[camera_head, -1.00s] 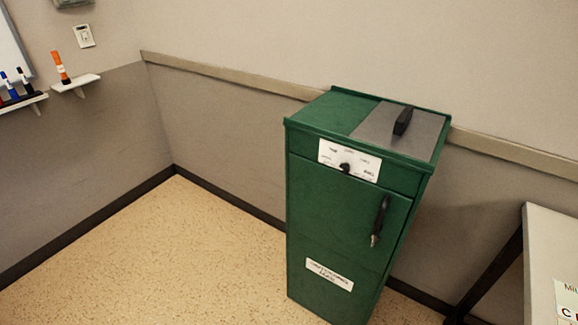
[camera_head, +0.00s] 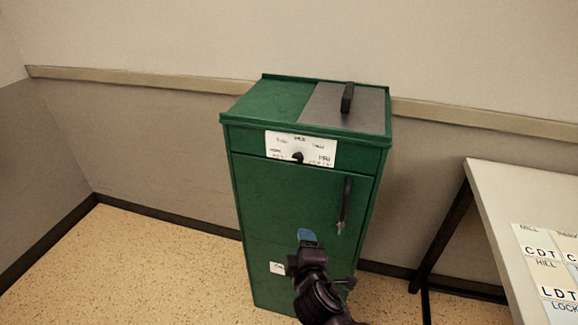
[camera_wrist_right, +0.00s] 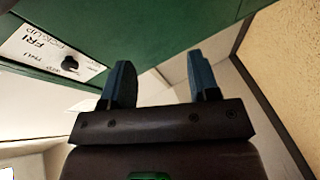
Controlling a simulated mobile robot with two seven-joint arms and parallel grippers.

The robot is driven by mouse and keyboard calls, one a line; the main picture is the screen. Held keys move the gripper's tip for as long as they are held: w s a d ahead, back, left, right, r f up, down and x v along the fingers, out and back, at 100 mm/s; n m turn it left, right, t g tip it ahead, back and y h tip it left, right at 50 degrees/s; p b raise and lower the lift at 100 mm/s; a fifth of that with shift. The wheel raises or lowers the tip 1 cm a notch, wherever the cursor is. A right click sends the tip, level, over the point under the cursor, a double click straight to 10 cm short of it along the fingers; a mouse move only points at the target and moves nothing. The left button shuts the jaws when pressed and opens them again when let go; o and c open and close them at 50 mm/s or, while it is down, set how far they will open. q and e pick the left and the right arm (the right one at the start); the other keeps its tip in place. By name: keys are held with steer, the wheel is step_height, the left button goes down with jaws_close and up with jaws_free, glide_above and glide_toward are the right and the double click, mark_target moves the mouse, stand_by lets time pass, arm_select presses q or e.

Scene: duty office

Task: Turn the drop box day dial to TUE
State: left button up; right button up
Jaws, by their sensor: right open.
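The green drop box (camera_head: 250,190) stands against the wall. The day dial is a small black knob (camera_head: 298,158) on a white label plate (camera_head: 275,140) near the top of its front. Day names ring the knob, but its pointing direction is too small to read. My right gripper (camera_head: 307,238) is below and slightly right of the dial, apart from it, in front of the box door. In the right wrist view the open, empty blue fingers (camera_wrist_right: 162,82) show, with the knob (camera_wrist_right: 69,63) and plate (camera_wrist_right: 32,45) at upper left. My left gripper is out of view.
A black door handle (camera_head: 345,203) sticks out at the right of the box front. A grey lid with a black handle (camera_head: 347,97) tops the box. A table (camera_head: 490,200) with printed cards stands right. Floor left is open.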

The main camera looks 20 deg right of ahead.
steer(key=w+a+r+n+t+h+b, duration=0.1)
steer(key=w+a+r+n+t+h, duration=0.1)
steer(key=w+r+n+h, duration=0.45)
steer(key=n+t+h, duration=0.2)
steer(key=n+h, duration=0.1)
steer(key=n, duration=0.7)
glide_toward(297, 160)
steer(key=x, duration=0.9)
steer(key=shift+b, duration=0.3)
steer(key=c, duration=0.9)
steer(key=shift+m, duration=0.25)
steer(key=shift+h, duration=0.25)
